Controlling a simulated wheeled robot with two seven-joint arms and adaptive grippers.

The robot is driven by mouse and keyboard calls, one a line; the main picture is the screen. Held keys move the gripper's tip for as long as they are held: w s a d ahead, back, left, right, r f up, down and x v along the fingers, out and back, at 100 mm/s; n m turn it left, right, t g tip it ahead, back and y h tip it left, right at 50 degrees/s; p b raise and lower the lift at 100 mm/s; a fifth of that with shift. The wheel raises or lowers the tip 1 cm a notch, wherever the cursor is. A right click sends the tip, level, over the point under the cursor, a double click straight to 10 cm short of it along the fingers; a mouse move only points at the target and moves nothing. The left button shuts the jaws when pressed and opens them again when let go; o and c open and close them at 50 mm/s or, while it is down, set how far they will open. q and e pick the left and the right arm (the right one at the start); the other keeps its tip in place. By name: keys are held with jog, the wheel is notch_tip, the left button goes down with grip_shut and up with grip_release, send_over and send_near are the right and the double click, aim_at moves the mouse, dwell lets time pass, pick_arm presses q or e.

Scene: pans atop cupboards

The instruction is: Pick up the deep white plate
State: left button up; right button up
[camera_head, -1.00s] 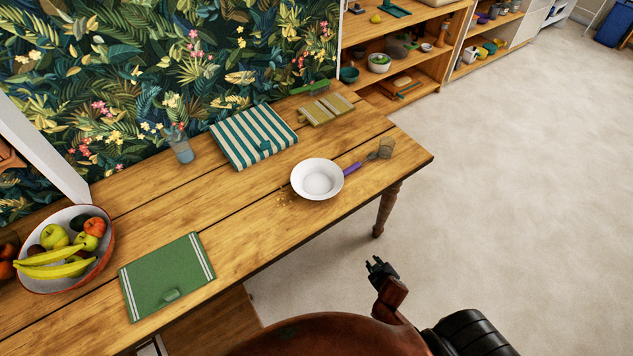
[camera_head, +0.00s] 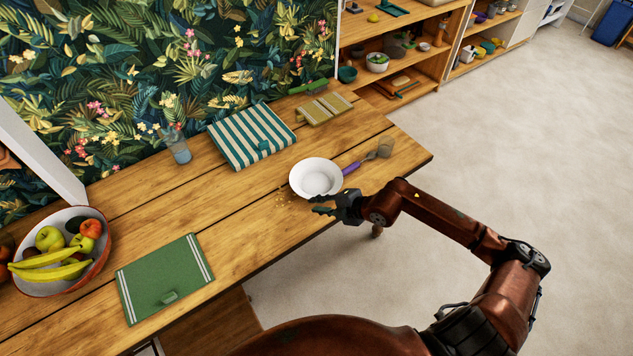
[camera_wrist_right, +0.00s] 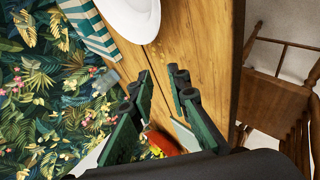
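The deep white plate (camera_head: 316,178) sits upright on the wooden table near its right front edge. It also shows in the right wrist view (camera_wrist_right: 132,16), cut off by the top edge. My right gripper (camera_head: 322,204) is at the plate's near side in the head view, above the table's front edge. In the right wrist view its two fingers (camera_wrist_right: 163,86) are spread apart with nothing between them, and the plate lies beyond the fingertips. Whether a finger touches the plate's rim cannot be told. My left gripper is not in view.
A purple-handled utensil (camera_head: 351,168) lies right beside the plate. A striped cloth (camera_head: 250,136), a green mat (camera_head: 165,276), a glass (camera_head: 178,147) and a fruit bowl (camera_head: 66,285) are also on the table (camera_head: 232,212). A wooden chair (camera_wrist_right: 280,75) shows in the wrist view.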

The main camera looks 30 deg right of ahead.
aim_at(329, 193)
jog(key=d+h, duration=0.1)
jog(key=d, duration=0.2)
jog(key=w+d+f+h, duration=0.1)
jog(key=d, duration=0.2)
jog(key=d+f+m+h, duration=0.1)
jog(key=d, duration=0.1)
jog(key=shift+w+d+g+h, duration=0.3)
jog(key=shift+d, duration=0.1)
jog(key=b+x, duration=0.1)
jog(key=x, duration=0.6)
jog(key=shift+w+f+b, duration=0.15)
jog(key=shift+w+b, duration=0.05)
jog(key=shift+b, duration=0.1)
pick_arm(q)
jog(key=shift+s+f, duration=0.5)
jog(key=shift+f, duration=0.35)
pick_arm(e)
grip_shut()
